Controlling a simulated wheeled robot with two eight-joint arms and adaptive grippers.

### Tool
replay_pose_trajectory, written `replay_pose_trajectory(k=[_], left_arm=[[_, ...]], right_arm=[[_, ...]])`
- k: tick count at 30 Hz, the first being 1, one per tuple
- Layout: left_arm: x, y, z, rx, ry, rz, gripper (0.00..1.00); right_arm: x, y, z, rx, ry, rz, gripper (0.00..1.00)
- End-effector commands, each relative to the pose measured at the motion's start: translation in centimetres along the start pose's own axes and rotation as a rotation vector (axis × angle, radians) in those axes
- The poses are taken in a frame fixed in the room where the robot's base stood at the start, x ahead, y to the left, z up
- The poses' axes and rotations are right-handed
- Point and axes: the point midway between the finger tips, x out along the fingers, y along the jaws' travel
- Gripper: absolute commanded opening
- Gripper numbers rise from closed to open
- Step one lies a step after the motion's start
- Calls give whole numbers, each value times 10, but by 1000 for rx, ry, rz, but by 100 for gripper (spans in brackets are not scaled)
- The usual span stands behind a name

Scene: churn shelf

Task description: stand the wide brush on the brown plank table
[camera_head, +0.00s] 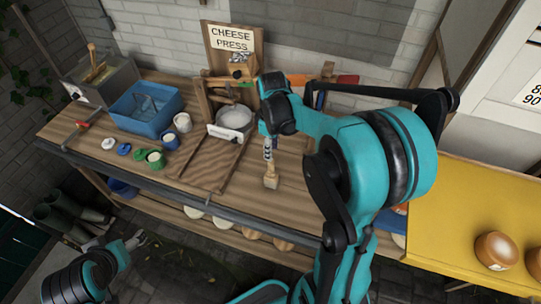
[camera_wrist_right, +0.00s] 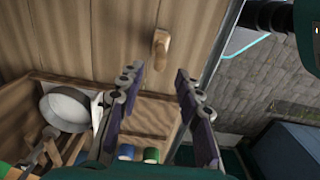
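The wide brush (camera_head: 270,178) is a small pale-wood piece on the brown plank table (camera_head: 70,127), near its front edge. It seems to stand upright, but its bristles are hard to make out. In the right wrist view the brush (camera_wrist_right: 161,45) shows just beyond the fingertips. My right gripper (camera_head: 268,150) is above it in the head view. In the wrist view the right gripper (camera_wrist_right: 159,71) is open, with a clear empty gap between its fingers. My left gripper (camera_head: 136,239) is low at the left, in front of the table; its opening is unclear.
A blue bin (camera_head: 137,122) and several small jars are at left. A yellow table (camera_head: 462,205) with round loaves is at right.

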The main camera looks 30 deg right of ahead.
Motion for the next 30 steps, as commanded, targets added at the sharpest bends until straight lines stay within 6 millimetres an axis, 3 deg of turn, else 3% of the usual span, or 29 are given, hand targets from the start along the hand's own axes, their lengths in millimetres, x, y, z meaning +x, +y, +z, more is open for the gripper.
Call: replay_pose_trajectory(k=[5,12,18,24,30], left_arm=[[0,0,0,0,0,0,73],[0,0,0,0,0,0,73],[0,0,0,0,0,0,73],[0,0,0,0,0,0,73],[0,0,0,0,0,0,73]], right_arm=[[-21,-21,-1,67,39,49,35],[-60,-88,2,327,234,185,35],[-69,-136,10,536,439,229,35],[-67,-159,14,656,567,222,35],[-67,-162,14,684,595,218,35]])
